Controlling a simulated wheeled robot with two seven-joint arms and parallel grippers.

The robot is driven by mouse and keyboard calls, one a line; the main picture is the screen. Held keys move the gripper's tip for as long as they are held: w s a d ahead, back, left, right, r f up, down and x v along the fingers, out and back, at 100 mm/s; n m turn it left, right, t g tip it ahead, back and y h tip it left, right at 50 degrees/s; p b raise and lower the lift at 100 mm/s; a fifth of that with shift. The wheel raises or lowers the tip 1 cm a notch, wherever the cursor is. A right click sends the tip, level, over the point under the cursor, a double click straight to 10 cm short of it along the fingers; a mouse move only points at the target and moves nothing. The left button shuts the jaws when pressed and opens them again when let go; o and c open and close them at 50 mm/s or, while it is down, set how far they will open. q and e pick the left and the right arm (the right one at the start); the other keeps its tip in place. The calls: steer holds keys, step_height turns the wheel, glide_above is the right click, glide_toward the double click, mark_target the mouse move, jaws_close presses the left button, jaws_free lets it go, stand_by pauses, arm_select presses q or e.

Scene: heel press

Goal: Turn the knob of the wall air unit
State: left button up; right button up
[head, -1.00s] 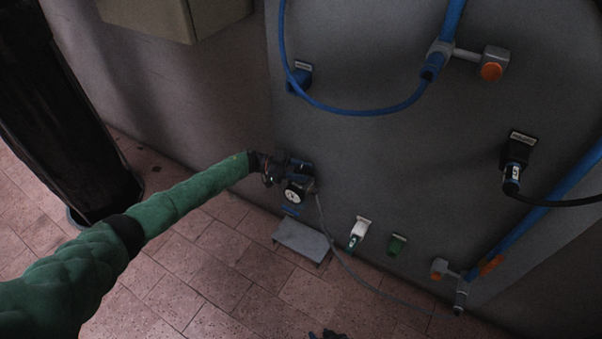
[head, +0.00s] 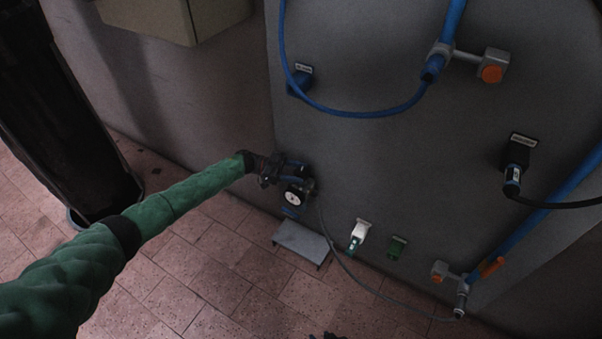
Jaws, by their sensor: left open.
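The wall air unit (head: 305,187) is a small dark and blue device low on the grey wall panel, with a round white gauge (head: 293,198) on its front. A blue part shows at its top and another below the gauge; I cannot tell for certain which is the knob. My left gripper (head: 279,172) is open at the unit's upper left side, and its dark fingers partly hide the unit. I cannot tell whether they touch it. My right gripper (head: 327,335) barely shows at the bottom edge, too dark and cut off to read.
A grey step-like plate (head: 301,240) sits below the unit. A thin grey hose (head: 345,267) runs from the unit to the lower right. White (head: 360,233) and green (head: 397,247) fittings, blue pipes and a blue hose (head: 365,113) are on the panel. A dark column (head: 65,120) stands left.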

arm_select(q)
steer(key=shift+v, duration=3)
steer(key=shift+w, duration=0.1)
